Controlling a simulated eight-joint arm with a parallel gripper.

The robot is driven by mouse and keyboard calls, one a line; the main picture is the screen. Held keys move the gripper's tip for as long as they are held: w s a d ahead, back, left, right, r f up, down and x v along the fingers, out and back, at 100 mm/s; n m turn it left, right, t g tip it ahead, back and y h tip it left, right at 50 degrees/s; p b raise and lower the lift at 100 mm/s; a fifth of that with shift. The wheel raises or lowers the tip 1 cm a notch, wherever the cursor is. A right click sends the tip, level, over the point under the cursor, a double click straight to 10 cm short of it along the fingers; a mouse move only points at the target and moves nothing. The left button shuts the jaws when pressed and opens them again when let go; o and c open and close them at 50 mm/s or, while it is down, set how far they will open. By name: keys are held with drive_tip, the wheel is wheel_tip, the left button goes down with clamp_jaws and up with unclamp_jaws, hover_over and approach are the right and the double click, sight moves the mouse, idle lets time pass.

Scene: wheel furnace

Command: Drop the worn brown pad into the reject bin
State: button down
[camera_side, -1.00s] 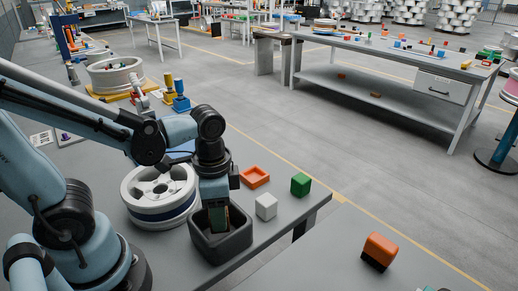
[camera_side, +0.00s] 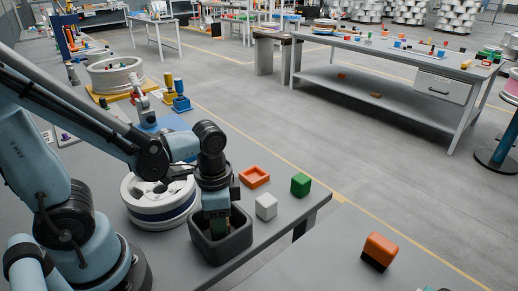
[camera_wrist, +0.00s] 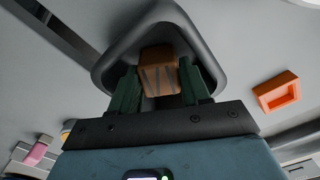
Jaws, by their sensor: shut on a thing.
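The worn brown pad (camera_wrist: 158,72) is a brown block with dark streaks on its face. It sits between the dark green fingers of my gripper (camera_wrist: 159,84) in the wrist view. In the side view my gripper (camera_side: 218,227) points down inside the dark grey reject bin (camera_side: 222,253), with its fingertips below the rim. The bin's rim (camera_wrist: 205,25) surrounds the pad in the wrist view. My gripper is shut on the pad. The pad is not clearly visible in the side view, and I cannot tell whether it touches the bin's floor.
A white wheel (camera_side: 160,211) stands close to the left of the bin. A white block (camera_side: 266,206), a green block (camera_side: 300,184) and an orange tray (camera_side: 254,177) lie to its right. An orange block with a dark base (camera_side: 379,252) is on the front surface.

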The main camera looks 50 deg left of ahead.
drive_tip(key=shift+f, duration=0.4)
drive_tip(key=shift+c, duration=2.3)
unclamp_jaws()
wheel_tip(320, 180, up, 12)
drive_tip(key=w+a+n+t, duration=0.1)
drive_tip(key=t, duration=0.1)
drive_tip(key=w+a+f+n+t, duration=0.1)
drive_tip(key=w+n+t, duration=0.1)
drive_tip(key=w+a+n+t, duration=0.1)
drive_tip(key=w+n+t, duration=0.1)
drive_tip(key=shift+a+f, duration=0.1)
drive_tip(key=shift+f, duration=0.05)
drive_tip(key=shift+w+a+n+t, duration=0.15)
drive_tip(key=shift+w+n+t, duration=0.15)
drive_tip(key=shift+n+t, duration=0.25)
